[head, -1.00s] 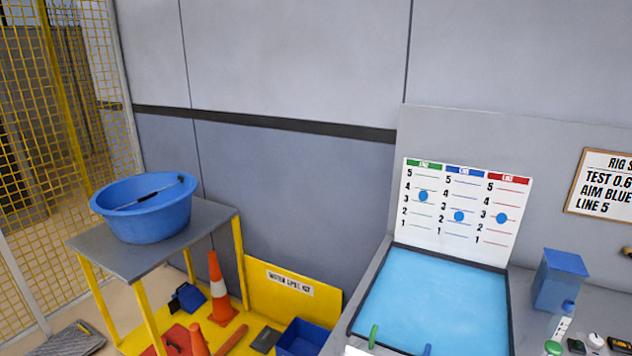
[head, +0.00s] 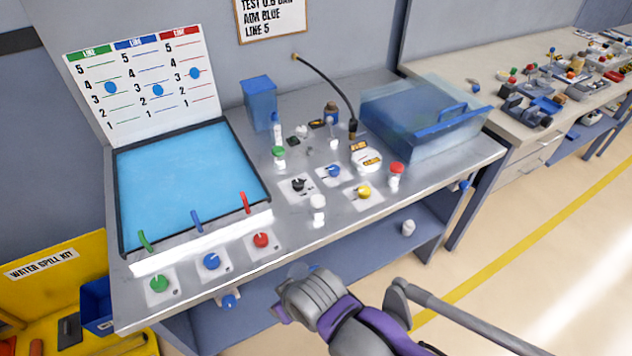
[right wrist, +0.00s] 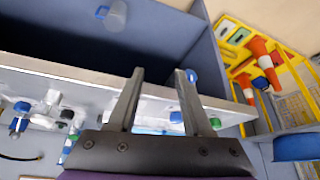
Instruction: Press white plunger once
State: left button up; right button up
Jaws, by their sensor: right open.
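The white plunger (head: 318,208) stands upright near the front of the grey bench, right of the red knob (head: 261,240), in the head view. Nothing is touching it. My right gripper (head: 300,290) is in front of the bench's front edge, below and slightly left of the plunger, apart from it. In the right wrist view its two fingers (right wrist: 158,75) are spread with nothing between them. White fittings show at the left of that view, but I cannot tell which is the plunger. My left gripper is not in view.
A blue tank (head: 185,180) and level board (head: 140,85) are at the left. Black (head: 298,185), blue (head: 334,172) and yellow (head: 363,191) knobs surround the plunger's back side. A red-capped fitting (head: 396,175) and clear blue bin (head: 425,120) are to the right.

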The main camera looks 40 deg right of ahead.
aim_at(317, 200)
jog(key=z, duration=1.15)
